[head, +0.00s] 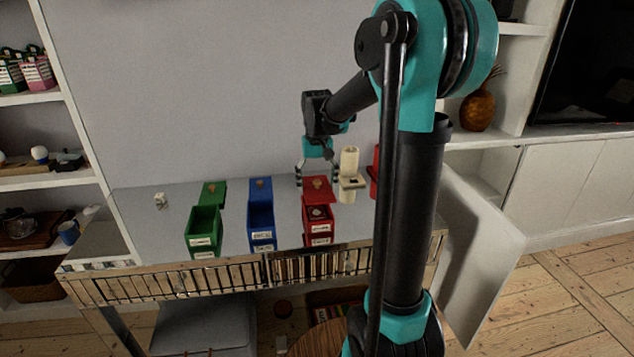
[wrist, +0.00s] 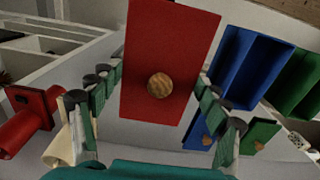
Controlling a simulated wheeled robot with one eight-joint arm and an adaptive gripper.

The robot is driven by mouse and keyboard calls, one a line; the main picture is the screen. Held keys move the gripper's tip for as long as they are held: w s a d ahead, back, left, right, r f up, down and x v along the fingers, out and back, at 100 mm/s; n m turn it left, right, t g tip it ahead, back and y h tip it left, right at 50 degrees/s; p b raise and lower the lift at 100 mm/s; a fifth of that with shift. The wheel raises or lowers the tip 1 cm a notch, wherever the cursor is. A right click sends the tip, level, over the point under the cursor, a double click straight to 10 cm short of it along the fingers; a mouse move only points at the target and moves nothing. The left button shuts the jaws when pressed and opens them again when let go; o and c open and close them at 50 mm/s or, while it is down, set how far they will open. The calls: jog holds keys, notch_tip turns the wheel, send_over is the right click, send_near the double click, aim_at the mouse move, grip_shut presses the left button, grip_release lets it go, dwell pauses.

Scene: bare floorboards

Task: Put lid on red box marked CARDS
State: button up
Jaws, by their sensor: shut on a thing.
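The red box (head: 318,228) stands open on the table in the head view, with white labels on its front that are too small to read. Something pale shows inside it. The red lid (head: 316,192) with a round wooden knob is just behind the box. It fills the upper middle of the wrist view (wrist: 150,40). My gripper (head: 317,178) is shut on the red lid, with its fingers on either side of it. Whether the lid touches the table is unclear. The red box does not show in the wrist view.
Left of the red box stand an open blue box (head: 261,220) and green box (head: 204,226), with a blue lid (head: 260,192) and green lid (head: 213,194) behind them. A cream object (head: 349,163) and another red object (head: 374,172) stand close to the gripper's right.

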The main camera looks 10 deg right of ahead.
jog(key=shift+f, duration=2.55)
jog(key=shift+f, duration=0.4)
jog(key=o, duration=1.2)
jog(key=shift+c, duration=0.2)
jog(key=shift+r, duration=3.55)
jog(key=s+d+f+t, duration=0.2)
jog(key=s+f, duration=0.4)
jog(key=s, duration=0.5)
jog(key=s+d+f+t, duration=0.2)
jog(key=s+f, duration=0.4)
jog(key=s, duration=0.5)
jog(key=shift+f, duration=0.35)
